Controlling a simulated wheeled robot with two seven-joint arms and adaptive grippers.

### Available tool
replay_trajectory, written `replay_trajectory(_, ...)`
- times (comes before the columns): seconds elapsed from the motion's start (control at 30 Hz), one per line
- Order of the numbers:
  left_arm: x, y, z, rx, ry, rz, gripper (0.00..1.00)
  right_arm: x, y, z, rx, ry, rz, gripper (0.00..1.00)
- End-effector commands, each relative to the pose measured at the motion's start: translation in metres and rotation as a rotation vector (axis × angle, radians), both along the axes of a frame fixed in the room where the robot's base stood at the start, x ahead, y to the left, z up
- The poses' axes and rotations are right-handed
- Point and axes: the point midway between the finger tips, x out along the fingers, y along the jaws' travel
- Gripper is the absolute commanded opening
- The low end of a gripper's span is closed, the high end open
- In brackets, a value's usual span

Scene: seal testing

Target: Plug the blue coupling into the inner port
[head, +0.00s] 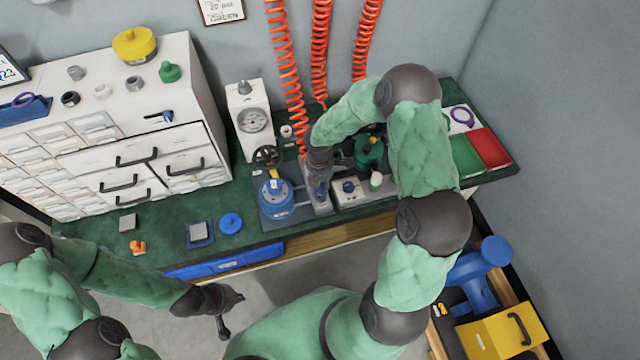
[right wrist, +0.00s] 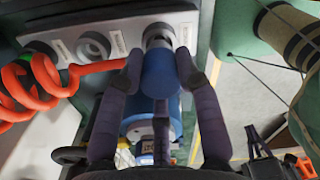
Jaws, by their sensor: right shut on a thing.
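In the right wrist view the blue coupling (right wrist: 158,74) is between the two dark fingers of my right gripper (right wrist: 160,62), which is shut on it. Its far end meets a round metal port (right wrist: 158,36) at the right end of a light port strip (right wrist: 125,32); I cannot tell whether it is fully seated. Two other ports (right wrist: 93,45) sit to the left, with small unreadable labels between. In the head view my right gripper (head: 319,188) is low over the bench fixture, hiding the coupling's tip. My left gripper (head: 228,308) is empty, fingers apart, in front of the bench.
An orange coiled hose (right wrist: 45,80) runs close to the right fingers. A blue vessel (head: 277,200) with a handwheel stands left of my right gripper. A gauge box (head: 252,120) is behind. A blue disc (head: 230,223) and orange piece (head: 137,247) lie on the green bench.

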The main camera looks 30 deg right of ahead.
Motion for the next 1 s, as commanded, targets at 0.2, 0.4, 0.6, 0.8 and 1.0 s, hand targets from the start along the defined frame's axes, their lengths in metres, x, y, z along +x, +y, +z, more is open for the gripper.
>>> replay_trajectory(0.2, 0.000, 0.000, -0.003, 0.000, 0.000, 0.000, 0.00, 0.000, 0.000, -0.004, 0.000, 0.000, 0.000, 0.00)
replay_trajectory(0.4, 0.000, 0.000, -0.005, 0.000, 0.000, 0.000, 0.00, 0.000, 0.000, -0.008, 0.000, 0.000, 0.000, 0.00)
replay_trajectory(0.6, 0.000, 0.000, -0.007, 0.000, 0.000, 0.000, 0.00, 0.000, 0.000, -0.011, 0.000, 0.000, 0.000, 0.00)
replay_trajectory(0.8, 0.000, 0.000, -0.009, 0.000, 0.000, 0.000, 0.00, 0.000, 0.000, -0.015, 0.000, 0.000, 0.000, 0.00)
replay_trajectory(1.0, 0.000, 0.000, -0.009, 0.000, 0.000, 0.000, 0.00, 0.000, 0.000, -0.015, 0.000, 0.000, 0.000, 0.62)
